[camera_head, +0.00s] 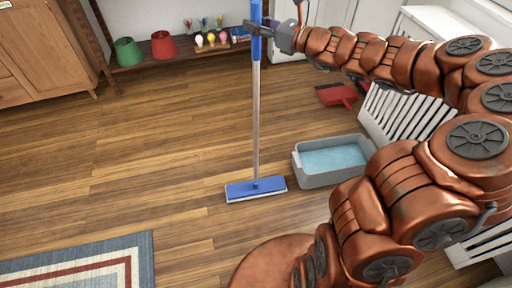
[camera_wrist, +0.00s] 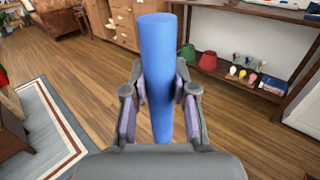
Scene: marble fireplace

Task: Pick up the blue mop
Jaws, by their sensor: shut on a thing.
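The blue mop (camera_head: 256,110) stands about upright in the head view, with a blue handle grip, a grey pole and a flat blue head (camera_head: 256,189) at the wooden floor. I cannot tell whether the head touches the floor. My gripper (camera_head: 262,29) is shut on the blue handle grip near its top. In the wrist view the blue mop's handle (camera_wrist: 158,75) stands between the two fingers of my gripper (camera_wrist: 158,105). The mop's head is hidden in that view.
A grey tub (camera_head: 333,178) of water stands right of the mop head. A red dustpan (camera_head: 337,95) lies behind it by white slats (camera_head: 395,115). A striped rug (camera_head: 85,270) lies front left; open floor lies left.

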